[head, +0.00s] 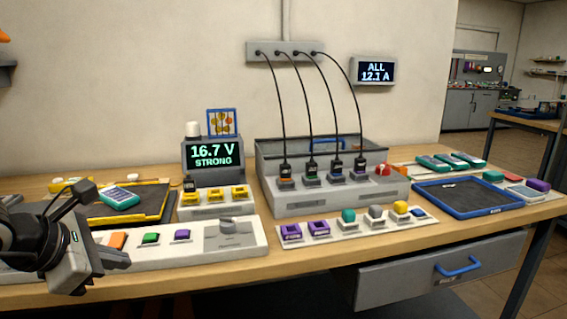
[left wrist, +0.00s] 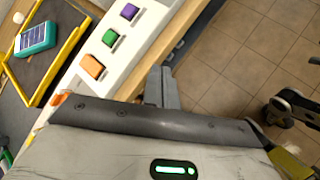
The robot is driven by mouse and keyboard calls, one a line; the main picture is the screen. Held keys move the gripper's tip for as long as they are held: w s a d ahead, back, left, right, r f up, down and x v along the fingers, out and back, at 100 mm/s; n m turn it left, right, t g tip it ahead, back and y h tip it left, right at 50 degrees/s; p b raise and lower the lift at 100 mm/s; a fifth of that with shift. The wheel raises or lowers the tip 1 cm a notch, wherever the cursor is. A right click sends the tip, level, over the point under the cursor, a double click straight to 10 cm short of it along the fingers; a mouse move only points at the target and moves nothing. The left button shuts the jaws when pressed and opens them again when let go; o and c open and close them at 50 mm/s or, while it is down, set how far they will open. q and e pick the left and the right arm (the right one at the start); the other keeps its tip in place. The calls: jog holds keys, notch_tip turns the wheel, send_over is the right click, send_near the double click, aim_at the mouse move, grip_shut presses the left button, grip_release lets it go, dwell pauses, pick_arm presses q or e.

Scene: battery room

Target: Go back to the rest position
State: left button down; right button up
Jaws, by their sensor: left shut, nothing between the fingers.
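My left gripper (head: 122,259) comes in from the left edge of the head view, over the front edge of the workbench. Its fingers are closed together and hold nothing. In the left wrist view the closed fingers (left wrist: 161,76) point past the front edge of the bench, with floor beyond. A white button panel (head: 205,238) lies just behind and beside the gripper; I cannot tell whether they touch.
The workbench (head: 330,254) carries a charger with a 16.7 V display (head: 213,154), a grey box with several cables (head: 330,198), a strip of coloured blocks (head: 352,232) and a blue-rimmed tray (head: 494,212). A drawer (head: 440,274) is below. Floor in front is clear.

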pick_arm(q)
jog(key=s+d+n+h+p, duration=0.1)
jog(key=s+d+n+h, duration=0.2)
jog(key=d+n+h, duration=0.35)
jog(key=s+d+n+h+p, duration=0.1)
jog(key=s+d+n+h, duration=0.25)
jog(key=d+h, duration=0.55)
jog(key=a+f+n+t+y, duration=0.2)
jog(key=f+n+t+y, duration=0.3)
jog(key=n, duration=0.8)
jog(key=a+f+n+t+y, duration=0.2)
jog(key=f+n+t+y, duration=0.25)
jog(key=n+y, duration=0.55)
jog(key=s+d+f+n+g+p, duration=0.1)
jog(key=s+f+n+g, duration=0.6)
jog(key=f+n, duration=0.5)
notch_tip(320, 180, down, 3)
jog(key=shift+s+f+y, duration=0.1)
jog(key=shift+s+y, duration=0.35)
jog(key=shift+s, duration=0.7)
